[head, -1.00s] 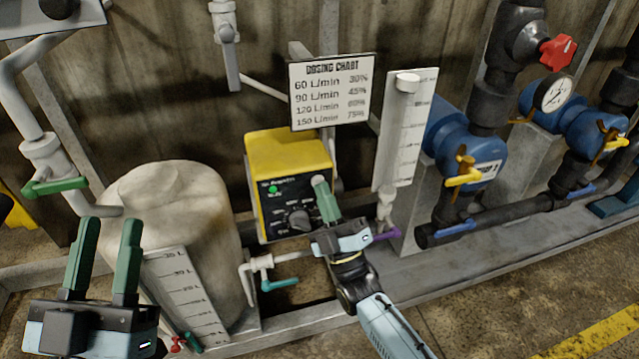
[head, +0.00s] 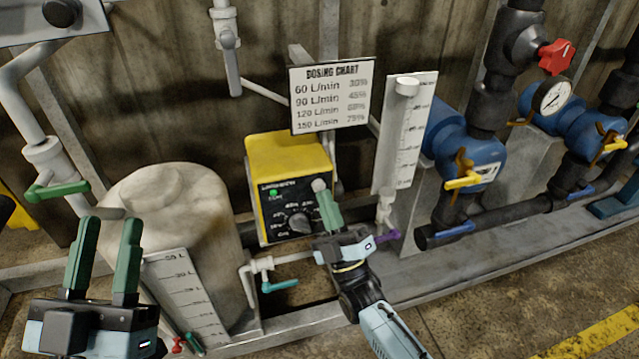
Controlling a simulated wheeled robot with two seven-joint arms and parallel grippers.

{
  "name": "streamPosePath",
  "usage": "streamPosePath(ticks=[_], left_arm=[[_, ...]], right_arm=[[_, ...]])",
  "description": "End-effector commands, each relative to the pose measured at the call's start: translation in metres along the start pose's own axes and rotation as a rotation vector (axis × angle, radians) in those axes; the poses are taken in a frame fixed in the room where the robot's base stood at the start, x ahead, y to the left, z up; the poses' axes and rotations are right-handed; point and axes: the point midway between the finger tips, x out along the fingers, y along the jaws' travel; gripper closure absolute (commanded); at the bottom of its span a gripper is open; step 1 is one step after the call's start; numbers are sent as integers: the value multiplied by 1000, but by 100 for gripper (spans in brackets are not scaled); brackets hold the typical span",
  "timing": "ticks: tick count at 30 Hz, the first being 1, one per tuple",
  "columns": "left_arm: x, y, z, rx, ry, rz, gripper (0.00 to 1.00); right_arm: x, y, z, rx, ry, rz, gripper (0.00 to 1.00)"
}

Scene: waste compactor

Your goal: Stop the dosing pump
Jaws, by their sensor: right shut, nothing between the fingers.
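My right gripper (head: 321,190) is shut and empty. Its fingertips are at the panel's right side, right of the lamp and above the dial; they hide that part of the panel, and I cannot tell whether they touch it. My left gripper (head: 107,222) is open and empty at the lower left, in front of the tank.
A white tank (head: 170,205) with a litre scale stands left of the pump. A dosing chart sign (head: 331,95) is above it, and a clear flow gauge (head: 404,130) is to the right. Blue pumps (head: 468,150) with yellow-handled valves stand further right. A teal-handled valve (head: 280,285) sits below.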

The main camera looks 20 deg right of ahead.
Motion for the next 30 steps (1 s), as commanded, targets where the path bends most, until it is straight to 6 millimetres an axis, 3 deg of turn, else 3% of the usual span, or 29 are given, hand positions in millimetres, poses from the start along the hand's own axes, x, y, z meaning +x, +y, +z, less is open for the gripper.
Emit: streamPosePath(ticks=[15, 30], left_arm=[[15, 1, -24, 0, 0, 0, 64], [15, 1, -24, 0, 0, 0, 64]], right_arm=[[-34, 26, -26, -1, -1, -2, 100], [-37, 27, -27, -1, 0, -1, 100]])
